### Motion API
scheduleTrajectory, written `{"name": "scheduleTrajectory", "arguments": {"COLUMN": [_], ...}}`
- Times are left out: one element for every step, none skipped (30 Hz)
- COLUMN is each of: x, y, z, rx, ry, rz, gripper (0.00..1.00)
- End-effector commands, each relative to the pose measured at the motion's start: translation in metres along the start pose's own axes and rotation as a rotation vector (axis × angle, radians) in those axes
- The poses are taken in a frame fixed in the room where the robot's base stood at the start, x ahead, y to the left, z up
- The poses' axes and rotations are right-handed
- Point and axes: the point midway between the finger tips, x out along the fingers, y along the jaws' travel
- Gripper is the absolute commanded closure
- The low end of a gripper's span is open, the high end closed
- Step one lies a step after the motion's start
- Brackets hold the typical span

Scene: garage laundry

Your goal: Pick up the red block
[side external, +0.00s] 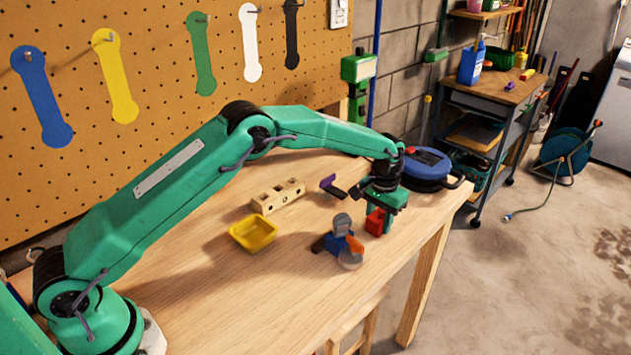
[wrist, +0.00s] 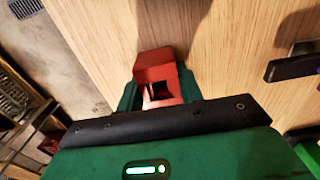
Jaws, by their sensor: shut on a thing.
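The red block (side external: 375,222) is at the right part of the wooden table, between the fingers of my green gripper (side external: 382,217). In the wrist view the red block (wrist: 155,72) sits between the two green fingertips (wrist: 157,95), and a dark square opening shows in its near face. My gripper is shut on it and points down. I cannot tell whether the block still touches the table.
Close by on the table (side external: 190,285) are a blue-grey figure (side external: 340,232), a purple-and-black piece (side external: 331,186), a wooden block with holes (side external: 278,195), a yellow tray (side external: 253,232) and a blue round case (side external: 427,165). The table's right edge is near my gripper.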

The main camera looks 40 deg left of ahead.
Motion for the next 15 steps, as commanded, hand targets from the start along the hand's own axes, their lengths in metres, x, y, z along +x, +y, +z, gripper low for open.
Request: {"name": "scheduleTrajectory", "arguments": {"x": [-0.003, -0.004, -0.006, -0.009, -0.011, -0.015, -0.018, -0.022, -0.027, -0.031, -0.036, -0.042, -0.044, -0.046, -0.049], "y": [0.0, 0.0, 0.0, 0.0, 0.0, 0.0, 0.0, 0.0, 0.0, 0.0, 0.0, 0.0, 0.004, 0.007, 0.011], "z": [-0.001, -0.001, -0.001, -0.001, -0.001, -0.001, -0.001, -0.001, -0.001, -0.001, -0.001, -0.001, 0.002, 0.005, 0.009], "rx": [0.0, 0.0, 0.0, 0.0, 0.0, 0.0, 0.0, 0.0, 0.0, 0.0, 0.0, 0.0, 0.002, 0.003, 0.003], "ry": [0.002, 0.002, 0.003, 0.003, 0.003, 0.003, 0.003, 0.004, 0.004, 0.004, 0.004, 0.005, 0.002, 0.002, 0.002], "rz": [0.0, 0.0, 0.001, 0.001, 0.001, 0.001, 0.001, 0.001, 0.001, 0.001, 0.001, 0.001, 0.0, 0.0, 0.0], "gripper": [0.86, 0.86, 0.86, 0.86, 0.86, 0.86, 0.86, 0.86, 0.86, 0.86, 0.86, 0.86, 0.86, 0.86, 0.86]}}
